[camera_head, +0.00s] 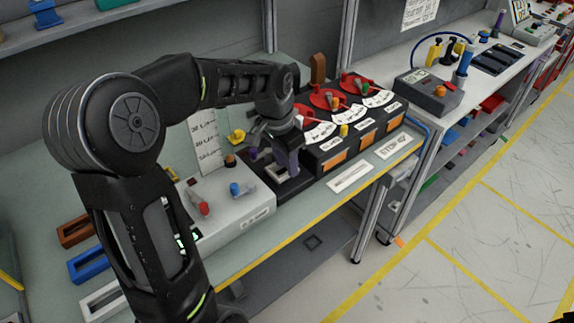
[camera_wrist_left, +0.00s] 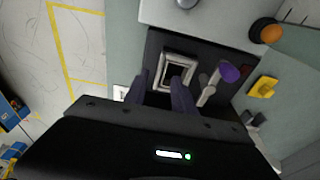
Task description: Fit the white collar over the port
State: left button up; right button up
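A pale square frame (camera_head: 277,173) lies flat on a dark module beside the grey box; it also shows in the left wrist view (camera_wrist_left: 177,70). I cannot tell whether it is the port's own rim or a collar around the port. My left gripper (camera_head: 287,168) is just above this module, pointing down. In the left wrist view its two dark fingers (camera_wrist_left: 162,90) stand apart with the frame beyond them, and nothing is clearly held. A white rectangular frame (camera_head: 99,299) lies on the bench at the lower left, partly behind my arm.
A lever with a purple knob (camera_wrist_left: 230,72) stands beside the frame. The grey box (camera_head: 238,216) with red and blue knobs is to the left. A black unit with red dials (camera_head: 326,99) is to the right. Blue (camera_head: 88,264) and brown (camera_head: 76,231) frames lie at the left.

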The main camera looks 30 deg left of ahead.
aim_at(283, 176)
pick_arm(q)
notch_tip(283, 176, up, 6)
jog(key=shift+s+a+r+b, duration=0.15)
jog(key=shift+s+r+b, duration=0.15)
jog(key=shift+s, duration=0.15)
jog(key=shift+f, duration=0.15)
dwell(0.6)
